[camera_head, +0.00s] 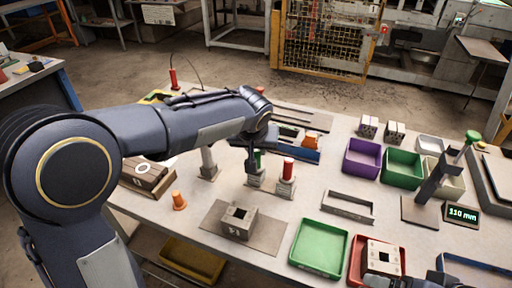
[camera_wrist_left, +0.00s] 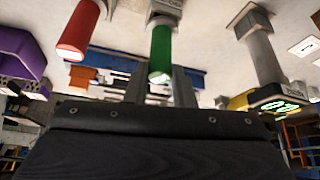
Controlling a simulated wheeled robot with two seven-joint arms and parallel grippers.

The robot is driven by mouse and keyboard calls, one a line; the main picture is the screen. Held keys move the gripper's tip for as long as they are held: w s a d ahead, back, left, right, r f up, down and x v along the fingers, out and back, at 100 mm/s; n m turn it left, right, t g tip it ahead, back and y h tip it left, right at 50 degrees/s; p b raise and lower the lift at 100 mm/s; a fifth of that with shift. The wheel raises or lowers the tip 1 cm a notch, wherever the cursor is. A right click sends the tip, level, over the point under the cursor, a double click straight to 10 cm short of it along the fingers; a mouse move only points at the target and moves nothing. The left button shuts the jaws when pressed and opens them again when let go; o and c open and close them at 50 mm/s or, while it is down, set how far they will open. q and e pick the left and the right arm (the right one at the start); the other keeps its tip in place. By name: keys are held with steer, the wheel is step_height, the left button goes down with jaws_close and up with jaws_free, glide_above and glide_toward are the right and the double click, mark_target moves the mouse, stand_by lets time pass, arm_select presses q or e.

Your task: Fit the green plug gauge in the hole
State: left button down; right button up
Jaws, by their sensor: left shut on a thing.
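The green plug gauge (camera_head: 257,158) stands upright on a small labelled grey block, partly hidden by my left arm. My left gripper (camera_head: 251,165) reaches down to it and is shut on its green handle. In the left wrist view the green gauge (camera_wrist_left: 160,52) points toward the dark fingers (camera_wrist_left: 160,88); the exact contact is hard to see. The hollow brick (camera_head: 239,221) sits on a grey plate (camera_head: 212,218), its dark square hole facing up and empty. A dark part of my right gripper (camera_head: 445,282) shows at the lower right edge, mostly cut off.
A red plug gauge (camera_head: 288,168) stands just right of the green one. A green tray (camera_head: 319,249) and a red tray (camera_head: 356,262) holding another brick (camera_head: 381,256) lie to the right. A display (camera_head: 462,213) reads 110 mm.

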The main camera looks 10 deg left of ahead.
arm_select(q)
steer(key=c, duration=1.1)
jaws_free()
steer(key=shift+c, duration=0.2)
steer(key=shift+r, duration=0.1)
steer(key=v, duration=0.7)
steer(key=shift+s+r, duration=0.15)
steer(key=shift+r, duration=0.15)
